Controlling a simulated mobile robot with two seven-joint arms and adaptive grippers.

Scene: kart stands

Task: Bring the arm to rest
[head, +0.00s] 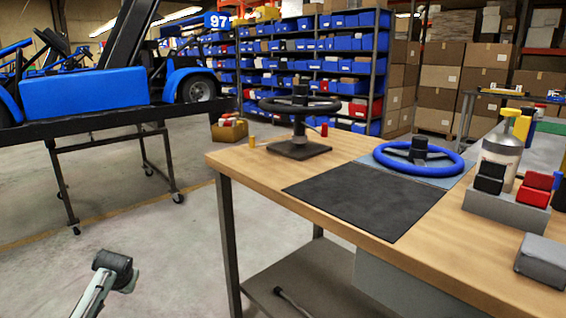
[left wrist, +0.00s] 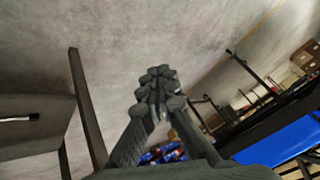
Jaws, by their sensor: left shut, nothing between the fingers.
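My left gripper (left wrist: 157,80) shows in the left wrist view. Its two dark fingers meet at the tips, and nothing is held between them. Grey concrete floor lies beyond the fingertips. In the head view, part of my left arm shows at the lower left, over open floor and apart from the wooden workbench (head: 244,160). The left gripper's fingers cannot be made out in the head view. My right arm and right gripper are in neither view.
The workbench holds a black steering wheel on a stand (head: 300,105), a blue steering wheel (head: 452,165), a dark mat (head: 365,198) and a grey holder (head: 505,208). A blue kart (head: 85,92) sits on a wheeled stand at left. Floor between stand and bench is mostly clear.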

